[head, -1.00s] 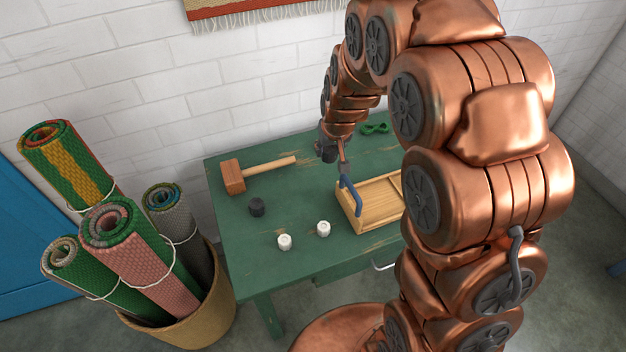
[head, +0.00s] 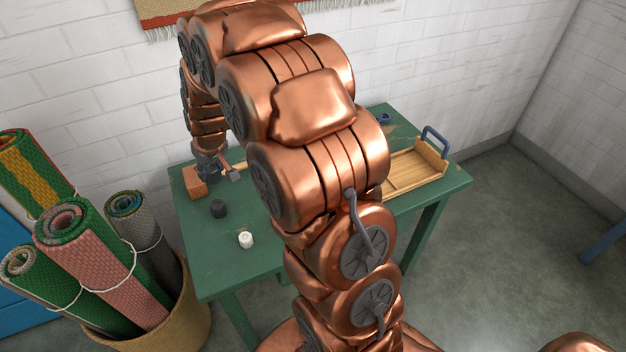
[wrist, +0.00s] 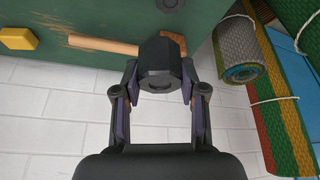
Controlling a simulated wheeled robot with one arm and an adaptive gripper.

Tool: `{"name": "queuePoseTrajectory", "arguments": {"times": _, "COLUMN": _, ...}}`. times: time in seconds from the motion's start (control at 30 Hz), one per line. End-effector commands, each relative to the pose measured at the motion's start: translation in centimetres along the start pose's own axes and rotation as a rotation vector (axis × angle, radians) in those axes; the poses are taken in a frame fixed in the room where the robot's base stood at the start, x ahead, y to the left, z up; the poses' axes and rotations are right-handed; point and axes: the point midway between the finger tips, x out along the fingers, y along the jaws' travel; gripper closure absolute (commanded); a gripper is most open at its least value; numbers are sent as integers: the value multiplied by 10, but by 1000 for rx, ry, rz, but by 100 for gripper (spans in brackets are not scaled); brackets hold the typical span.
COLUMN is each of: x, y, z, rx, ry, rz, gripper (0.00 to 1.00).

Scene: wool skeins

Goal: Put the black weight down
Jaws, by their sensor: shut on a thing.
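My gripper (wrist: 158,95) is shut on a black weight (wrist: 158,62), a dark faceted block held between its fingertips in the wrist view. In the head view my gripper (head: 213,170) is at the back left of the green table (head: 235,270), close by the mallet's head. The held weight is hard to make out there. In the wrist view the weight overlaps the mallet and the table edge; its height above them is unclear. Another black weight (head: 218,208) stands on the table in front of the mallet.
The mallet (head: 195,182) has a wooden handle, also in the wrist view (wrist: 100,44). A white weight (head: 246,240) stands near the front edge. A wooden tray (head: 415,172) with a blue handle is at the right. Rolled rugs (head: 90,258) stand in a basket at the left. My arm hides the table's middle.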

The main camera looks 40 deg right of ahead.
Motion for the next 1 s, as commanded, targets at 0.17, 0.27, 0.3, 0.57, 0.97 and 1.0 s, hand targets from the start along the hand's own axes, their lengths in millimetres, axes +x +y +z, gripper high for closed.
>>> {"name": "queuePoseTrajectory", "arguments": {"times": 0.17, "x": 15, "y": 70, "z": 9, "rx": 1, "ry": -5, "rz": -5, "gripper": 100}}
{"name": "queuePoseTrajectory", "arguments": {"times": 0.27, "x": 17, "y": 108, "z": 16, "rx": -5, "ry": -4, "rz": -7, "gripper": 100}}
{"name": "queuePoseTrajectory", "arguments": {"times": 0.3, "x": 17, "y": 124, "z": 20, "rx": -8, "ry": -4, "rz": -9, "gripper": 100}}
{"name": "queuePoseTrajectory", "arguments": {"times": 0.57, "x": 11, "y": 218, "z": 56, "rx": -26, "ry": 11, "rz": -14, "gripper": 100}}
{"name": "queuePoseTrajectory", "arguments": {"times": 0.97, "x": 1, "y": 272, "z": 89, "rx": -46, "ry": 25, "rz": -18, "gripper": 100}}
{"name": "queuePoseTrajectory", "arguments": {"times": 1.0, "x": 4, "y": 273, "z": 90, "rx": -47, "ry": 25, "rz": -19, "gripper": 100}}
